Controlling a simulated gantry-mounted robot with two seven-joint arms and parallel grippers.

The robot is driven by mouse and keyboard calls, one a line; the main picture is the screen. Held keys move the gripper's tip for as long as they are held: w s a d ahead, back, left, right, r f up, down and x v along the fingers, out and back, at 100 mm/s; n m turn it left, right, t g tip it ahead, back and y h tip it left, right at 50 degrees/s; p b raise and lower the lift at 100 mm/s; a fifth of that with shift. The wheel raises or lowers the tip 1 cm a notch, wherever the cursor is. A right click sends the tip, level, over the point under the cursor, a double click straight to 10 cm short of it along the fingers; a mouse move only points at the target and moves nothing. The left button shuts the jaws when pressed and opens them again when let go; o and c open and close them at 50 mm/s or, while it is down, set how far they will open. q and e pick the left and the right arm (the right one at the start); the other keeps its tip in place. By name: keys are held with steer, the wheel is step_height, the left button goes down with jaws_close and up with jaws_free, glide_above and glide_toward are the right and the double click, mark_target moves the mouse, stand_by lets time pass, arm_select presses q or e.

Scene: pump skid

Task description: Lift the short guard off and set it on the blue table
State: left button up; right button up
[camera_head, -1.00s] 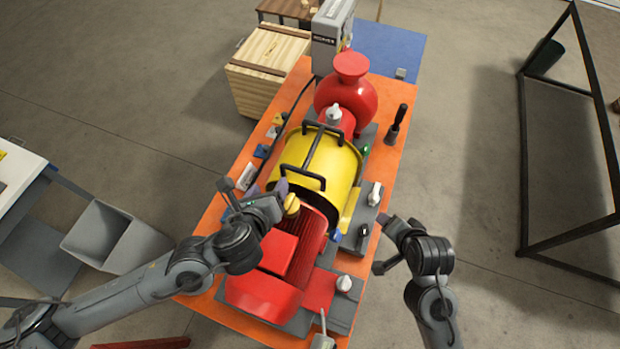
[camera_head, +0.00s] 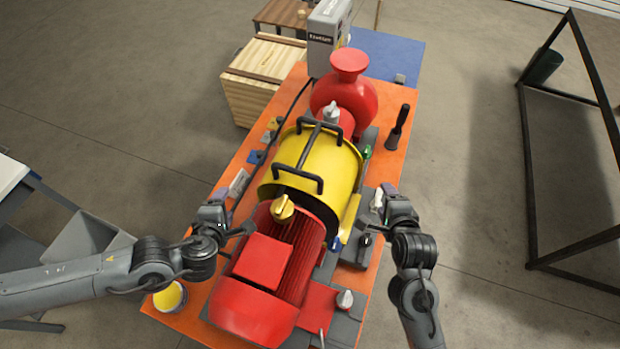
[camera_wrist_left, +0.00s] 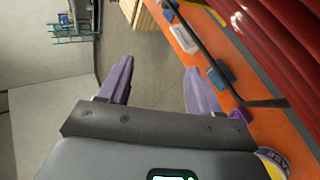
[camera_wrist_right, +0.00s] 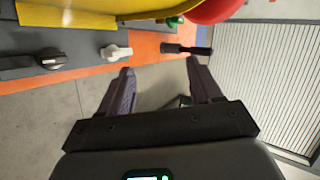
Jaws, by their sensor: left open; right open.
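The yellow guard (camera_head: 318,165) arches over the middle of the pump skid, between the red motor (camera_head: 270,262) and the red pump (camera_head: 346,98). It has a black handle (camera_head: 298,182) at its near end, another at its far end, and a dark bar between them. The blue table (camera_head: 385,58) is at the back right. My left gripper (camera_head: 222,212) is open and empty, left of the guard's near end. My right gripper (camera_head: 390,195) is open and empty, right of the guard and apart from it. Both grippers' spread fingers show in the left wrist view (camera_wrist_left: 157,70) and right wrist view (camera_wrist_right: 160,70).
A yellow knob (camera_head: 284,207) stands between motor and guard. A grey box (camera_head: 327,40) is behind the pump. A wooden crate (camera_head: 262,75) and dark frame (camera_head: 530,170) flank the bench.

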arm_select(q)
steer(key=d+x, duration=0.1)
steer(key=x, duration=1.3)
steer(key=shift+d, duration=0.3)
arm_select(e)
steer(key=a+x, duration=0.1)
steer(key=x, duration=1.3)
steer(key=shift+a, duration=0.25)
